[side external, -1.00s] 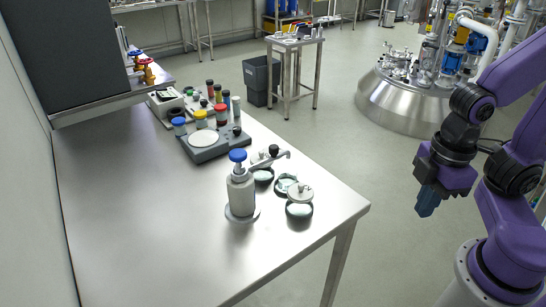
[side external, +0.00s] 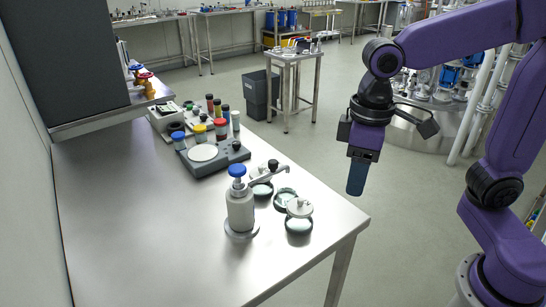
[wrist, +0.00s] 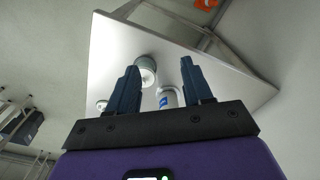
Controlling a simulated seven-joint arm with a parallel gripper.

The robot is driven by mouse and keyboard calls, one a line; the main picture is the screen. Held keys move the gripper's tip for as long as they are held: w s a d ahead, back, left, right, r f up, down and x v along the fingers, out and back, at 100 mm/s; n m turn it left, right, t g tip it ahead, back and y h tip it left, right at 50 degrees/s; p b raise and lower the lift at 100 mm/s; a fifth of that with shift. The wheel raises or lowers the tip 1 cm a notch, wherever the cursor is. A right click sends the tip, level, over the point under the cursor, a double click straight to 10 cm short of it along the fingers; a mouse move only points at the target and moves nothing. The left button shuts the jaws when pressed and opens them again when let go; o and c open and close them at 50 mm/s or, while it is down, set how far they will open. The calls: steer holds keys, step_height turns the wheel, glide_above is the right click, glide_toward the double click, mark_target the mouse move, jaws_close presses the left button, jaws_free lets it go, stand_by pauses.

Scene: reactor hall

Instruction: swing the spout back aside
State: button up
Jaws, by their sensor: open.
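The grey-white dispenser bottle (side external: 240,208) with a blue top (side external: 237,170) stands upright on a round base on the steel table. Its pale spout (side external: 268,178) sticks out to the right from the neck, with a dark knob (side external: 273,164) near it. The spout's tip is over or beside the small dishes (side external: 285,199); I cannot tell which. My gripper (side external: 356,178) hangs fingers down beyond the table's right edge, well apart from the spout. In the wrist view my gripper (wrist: 160,63) is open and empty, and the spout cannot be made out.
A lidded dish (side external: 299,222) sits near the table's front right corner. The steel table (side external: 140,220) is clear to the left. A small steel trolley (side external: 292,60) stands farther back.

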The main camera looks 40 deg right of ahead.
steer(key=w+a+r+m, duration=0.2)
steer(key=w+r+m, duration=0.1)
steer(key=w, duration=0.2)
steer(key=w+a+r+m, duration=0.2)
steer(key=w+r, duration=0.1)
steer(key=w, duration=0.3)
step_height(320, 180, up, 4)
steer(key=m, duration=0.7)
glide_above(273, 162)
step_height(273, 162, down, 17)
steer(key=shift+f, duration=0.1)
steer(key=shift+c, duration=0.3)
jaws_close()
